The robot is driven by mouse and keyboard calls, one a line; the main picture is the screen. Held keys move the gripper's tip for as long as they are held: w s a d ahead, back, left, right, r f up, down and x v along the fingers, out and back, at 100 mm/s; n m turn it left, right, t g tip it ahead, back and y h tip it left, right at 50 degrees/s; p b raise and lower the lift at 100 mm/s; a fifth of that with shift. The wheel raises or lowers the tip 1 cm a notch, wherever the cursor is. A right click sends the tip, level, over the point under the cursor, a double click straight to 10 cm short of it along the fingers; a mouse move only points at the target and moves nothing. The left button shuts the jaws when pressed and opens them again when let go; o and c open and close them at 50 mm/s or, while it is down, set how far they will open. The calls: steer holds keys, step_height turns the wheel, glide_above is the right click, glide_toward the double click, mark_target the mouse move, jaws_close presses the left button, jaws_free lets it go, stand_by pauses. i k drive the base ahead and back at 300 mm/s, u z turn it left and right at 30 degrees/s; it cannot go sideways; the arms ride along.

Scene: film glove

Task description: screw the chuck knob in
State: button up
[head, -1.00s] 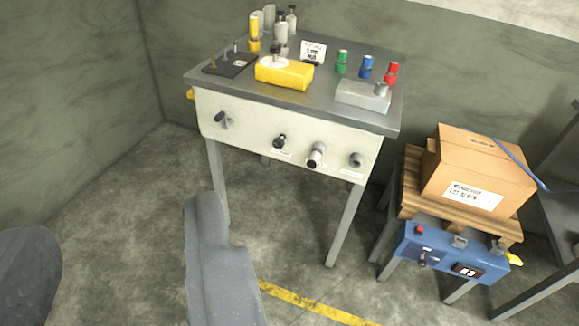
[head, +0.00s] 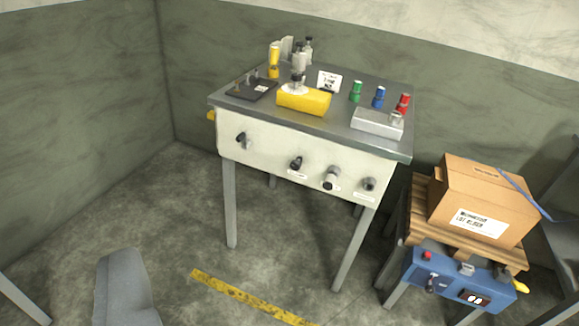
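A cream front panel (head: 270,172) on a grey-topped workbench carries several controls. Small white labels sit by the right-hand ones, too small to read, so I cannot tell which is the chuck knob. A grey part that appears to be my gripper (head: 125,290) shows at the lower left, well apart from the panel. Its fingertips cannot be made out.
On the bench top (head: 345,115) stand a yellow block (head: 303,100), a grey box (head: 377,123) and green, blue and red cylinders. To the right, a cardboard box (head: 482,202) sits on a pallet above a blue control box (head: 458,278). Open floor lies before the bench.

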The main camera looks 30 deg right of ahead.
mark_target(296, 165)
steer(key=u, duration=0.05)
steer(key=i, duration=1)
steer(key=z, duration=0.05)
